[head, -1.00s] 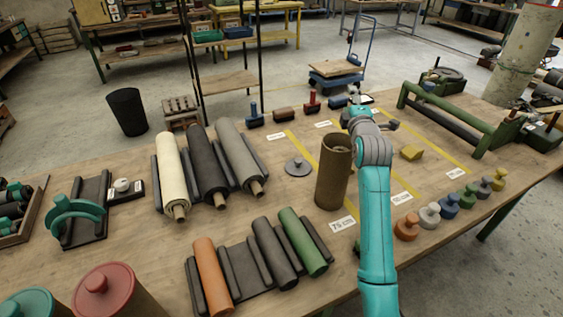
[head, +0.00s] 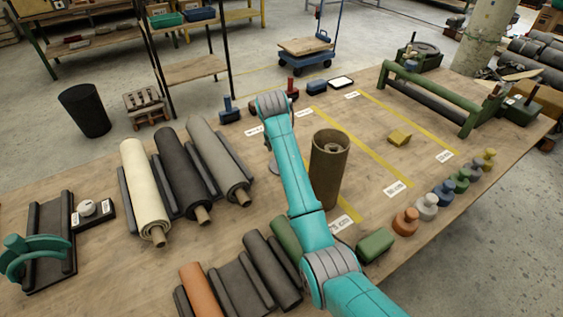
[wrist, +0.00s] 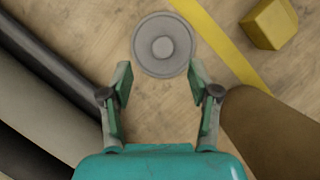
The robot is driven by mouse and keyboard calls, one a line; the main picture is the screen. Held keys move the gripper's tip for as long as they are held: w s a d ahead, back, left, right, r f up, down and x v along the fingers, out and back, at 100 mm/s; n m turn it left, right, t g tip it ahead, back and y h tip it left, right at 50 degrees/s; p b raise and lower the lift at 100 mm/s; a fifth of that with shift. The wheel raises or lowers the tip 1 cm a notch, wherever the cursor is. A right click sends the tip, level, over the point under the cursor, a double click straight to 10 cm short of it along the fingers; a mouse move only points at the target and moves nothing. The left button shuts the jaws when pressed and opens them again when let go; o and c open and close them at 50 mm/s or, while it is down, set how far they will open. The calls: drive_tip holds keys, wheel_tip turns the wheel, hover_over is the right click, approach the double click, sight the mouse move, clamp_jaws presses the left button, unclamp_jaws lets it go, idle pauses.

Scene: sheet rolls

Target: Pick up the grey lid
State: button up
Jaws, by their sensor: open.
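The grey lid (wrist: 150,58) is a flat round disc with a raised knob at its centre, lying on the wooden table. In the head view it is mostly hidden behind my arm, with only an edge (head: 273,164) showing. My gripper (wrist: 160,75) is open in the wrist view, with its fingers apart on either side below the lid's knob. Nothing is between the fingers but table and the lid's near edge.
A brown open tube (head: 328,172) stands upright close to the right of my arm. Cream, black and grey rolls (head: 205,160) lie to the left. A yellow block (head: 399,137) and yellow floor-like tape lines lie to the right. Several coloured knobbed pieces (head: 426,206) line the right edge.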

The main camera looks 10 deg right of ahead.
drive_tip(key=x, duration=0.2)
drive_tip(key=shift+w+d+f, duration=0.1)
drive_tip(key=shift+f, duration=0.25)
drive_tip(key=shift+x, duration=2.65)
drive_tip(key=shift+d, duration=0.15)
drive_tip(key=shift+s, duration=0.25)
drive_tip(key=c, duration=1.2)
